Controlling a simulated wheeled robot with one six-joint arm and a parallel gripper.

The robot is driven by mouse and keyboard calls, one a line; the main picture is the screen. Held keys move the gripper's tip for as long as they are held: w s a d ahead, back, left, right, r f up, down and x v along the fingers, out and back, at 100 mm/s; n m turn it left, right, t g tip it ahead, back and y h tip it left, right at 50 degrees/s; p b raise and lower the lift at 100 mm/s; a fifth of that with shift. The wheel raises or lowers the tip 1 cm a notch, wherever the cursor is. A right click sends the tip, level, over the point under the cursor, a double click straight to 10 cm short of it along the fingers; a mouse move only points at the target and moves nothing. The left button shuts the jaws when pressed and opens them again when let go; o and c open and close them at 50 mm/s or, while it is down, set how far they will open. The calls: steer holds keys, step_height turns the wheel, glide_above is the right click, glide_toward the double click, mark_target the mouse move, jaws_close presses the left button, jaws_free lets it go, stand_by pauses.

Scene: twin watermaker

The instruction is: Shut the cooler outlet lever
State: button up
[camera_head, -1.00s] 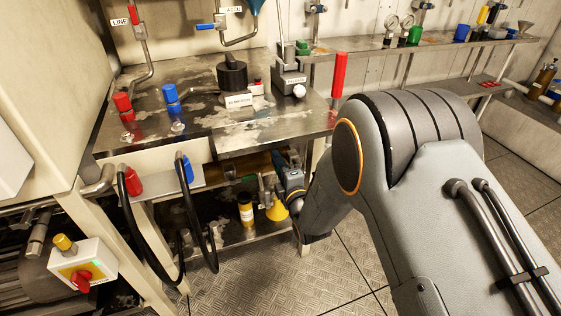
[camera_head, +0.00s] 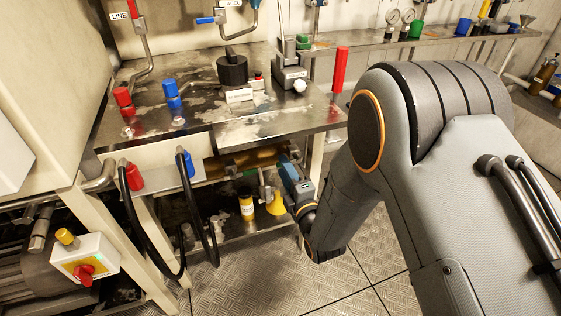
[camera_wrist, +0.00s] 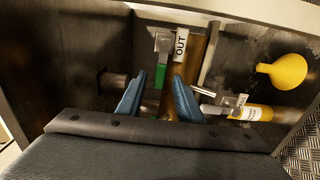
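In the wrist view, a green lever handle (camera_wrist: 160,76) hangs below a grey valve block next to a label reading OUT (camera_wrist: 181,44). It points down the picture, across the brass-coloured cooler body (camera_wrist: 196,62). My gripper (camera_wrist: 158,82) has its two blue fingers apart, one on each side of the green handle's lower end in the picture. Contact and depth between fingers and handle cannot be told. In the head view, my gripper (camera_head: 284,168) is under the bench, by the cooler (camera_head: 262,156); the fingertips are partly hidden.
A second valve with a pale lever (camera_wrist: 210,92) and a tag sits right of the fingers. A yellow funnel (camera_head: 276,204) and a yellow labelled bottle (camera_head: 246,208) stand on the lower shelf. The bench top (camera_head: 200,132) is above; black hoses (camera_head: 212,240) hang at left.

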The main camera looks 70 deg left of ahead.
steer(key=shift+d, duration=0.6)
